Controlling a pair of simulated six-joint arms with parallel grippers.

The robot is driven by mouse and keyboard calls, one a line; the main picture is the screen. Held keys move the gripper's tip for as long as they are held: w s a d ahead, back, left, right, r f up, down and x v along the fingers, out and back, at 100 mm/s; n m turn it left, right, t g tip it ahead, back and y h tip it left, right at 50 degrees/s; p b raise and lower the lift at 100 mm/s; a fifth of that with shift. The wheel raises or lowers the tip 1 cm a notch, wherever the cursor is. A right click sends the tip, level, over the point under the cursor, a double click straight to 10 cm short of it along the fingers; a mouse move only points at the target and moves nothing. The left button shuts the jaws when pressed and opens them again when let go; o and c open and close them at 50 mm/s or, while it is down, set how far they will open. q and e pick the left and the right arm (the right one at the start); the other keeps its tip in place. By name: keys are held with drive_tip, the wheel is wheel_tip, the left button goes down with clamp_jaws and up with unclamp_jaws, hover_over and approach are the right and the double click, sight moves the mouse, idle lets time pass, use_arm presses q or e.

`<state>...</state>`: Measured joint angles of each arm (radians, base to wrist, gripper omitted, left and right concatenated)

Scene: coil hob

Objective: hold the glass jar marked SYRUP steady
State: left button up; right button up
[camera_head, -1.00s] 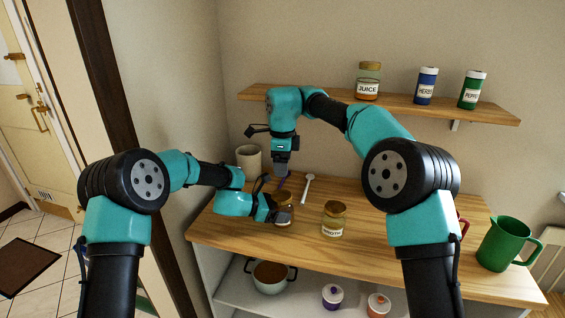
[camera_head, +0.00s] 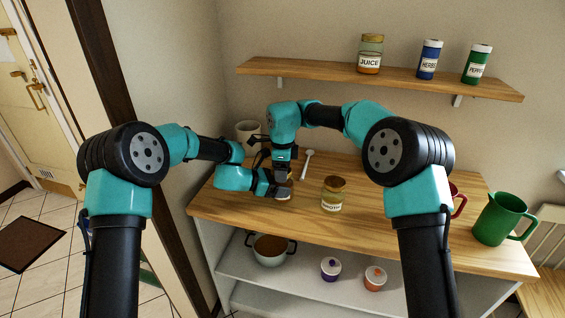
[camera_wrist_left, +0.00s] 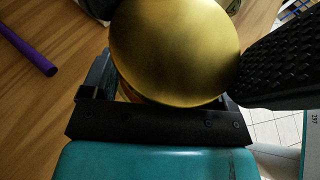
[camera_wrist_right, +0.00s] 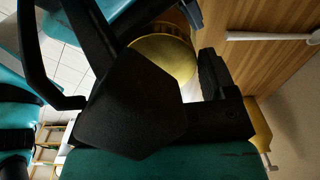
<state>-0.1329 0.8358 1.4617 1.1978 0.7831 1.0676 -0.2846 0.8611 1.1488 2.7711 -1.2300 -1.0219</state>
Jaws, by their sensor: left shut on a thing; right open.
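A glass jar with a gold lid (camera_wrist_left: 178,50) is in my left gripper (camera_head: 277,191). Its label is hidden, so I cannot read SYRUP on it. In the left wrist view the jaws sit around the jar just below the lid. My right gripper (camera_head: 282,172) is open, pointing down right above the jar. In the right wrist view the gold lid (camera_wrist_right: 163,58) lies between its spread fingers; I cannot tell whether they touch it. In the head view the arms mostly cover the jar.
A white spoon (camera_head: 307,164) and a beige crock (camera_head: 247,132) are behind. A purple rod (camera_wrist_left: 28,44) lies nearby. A green jug (camera_head: 497,219) is at the right end.

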drive_tip(key=shift+c, duration=0.2)
drive_tip(key=c, duration=0.6)
drive_tip(key=o, duration=1)
drive_tip(key=shift+r, duration=0.1)
drive_tip(key=shift+a+r, duration=0.15)
drive_tip(key=shift+r, duration=2)
drive_tip(key=shift+o, duration=0.4)
drive_tip(key=shift+r, duration=0.45)
wheel_tip(320, 180, up, 11)
drive_tip(key=shift+s, duration=0.2)
